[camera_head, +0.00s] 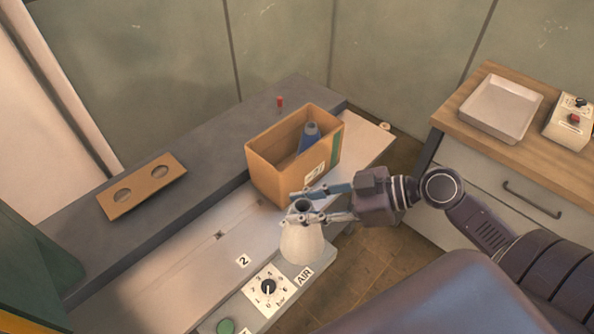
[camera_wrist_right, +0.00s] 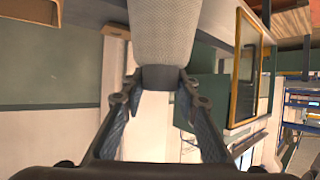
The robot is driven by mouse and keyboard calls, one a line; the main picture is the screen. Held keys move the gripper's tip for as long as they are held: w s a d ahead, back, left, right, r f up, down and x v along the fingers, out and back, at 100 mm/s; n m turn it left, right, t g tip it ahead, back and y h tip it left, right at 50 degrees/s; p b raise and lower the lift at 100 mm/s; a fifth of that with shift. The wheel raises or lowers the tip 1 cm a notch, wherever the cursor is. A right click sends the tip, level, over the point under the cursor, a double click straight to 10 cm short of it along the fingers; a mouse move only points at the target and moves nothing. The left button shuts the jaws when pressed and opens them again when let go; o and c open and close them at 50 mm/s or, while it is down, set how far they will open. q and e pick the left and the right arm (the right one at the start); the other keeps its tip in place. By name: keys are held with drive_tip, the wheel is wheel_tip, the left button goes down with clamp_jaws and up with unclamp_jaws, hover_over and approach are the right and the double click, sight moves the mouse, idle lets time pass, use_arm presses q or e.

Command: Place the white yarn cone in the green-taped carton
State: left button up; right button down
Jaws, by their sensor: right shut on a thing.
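The white yarn cone (camera_head: 302,246) is upright at the front edge of the light bench, just in front of the carton. My right gripper (camera_head: 303,206) is shut around the cone's narrow dark top. I cannot tell whether the cone's base touches the bench. In the right wrist view the pale cone (camera_wrist_right: 165,35) extends from between my right gripper's fingers (camera_wrist_right: 160,82). The open brown carton (camera_head: 268,171) has a green tape strip on its right part and a label on its front. A blue cone (camera_head: 310,137) stands inside it. My left gripper is not in view.
A brown board with two holes (camera_head: 142,187) lies on the grey ledge at left. A control panel with a dial (camera_head: 268,288) lies in front of the cone. A metal tray (camera_head: 500,108) and a switch box (camera_head: 570,124) sit on the wooden cabinet at right.

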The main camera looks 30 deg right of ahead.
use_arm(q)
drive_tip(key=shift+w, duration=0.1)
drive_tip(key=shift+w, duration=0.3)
